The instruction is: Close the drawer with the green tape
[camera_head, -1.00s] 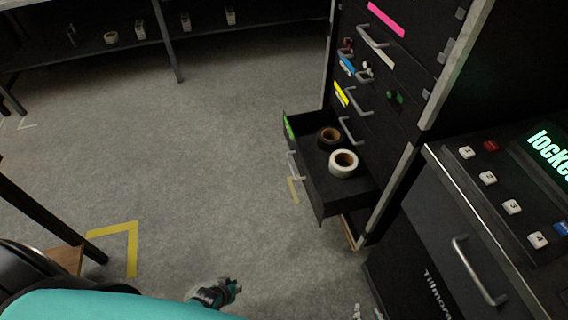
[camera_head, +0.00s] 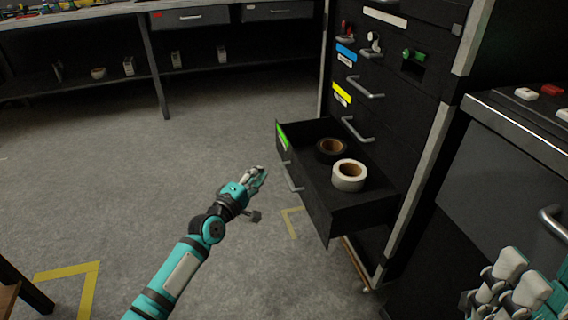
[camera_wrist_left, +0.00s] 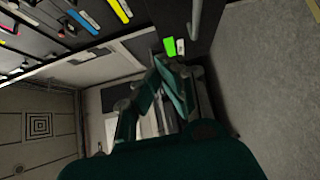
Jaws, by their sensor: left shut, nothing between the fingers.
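The drawer (camera_head: 335,219) with the green tape (camera_head: 282,137) on its front stands pulled out of the tall black cabinet. Its grey handle (camera_head: 291,177) is on the front face, and a dark tape roll (camera_head: 332,150) and a white tape roll (camera_head: 349,176) lie inside. My left gripper (camera_head: 259,175) is shut and empty, in front of the drawer face and a little left of the handle, apart from it in the picture. In the left wrist view the green tape (camera_wrist_left: 169,46) shows just beyond the fingers (camera_wrist_left: 172,88). My right gripper (camera_head: 508,280) is at the lower right, away from the drawer.
The cabinet's upper drawers have blue (camera_head: 346,52) and yellow (camera_head: 342,93) tapes and look shut. A black unit with buttons (camera_head: 552,90) stands at the right. A workbench (camera_head: 160,78) runs along the back. The floor left of the drawer is clear.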

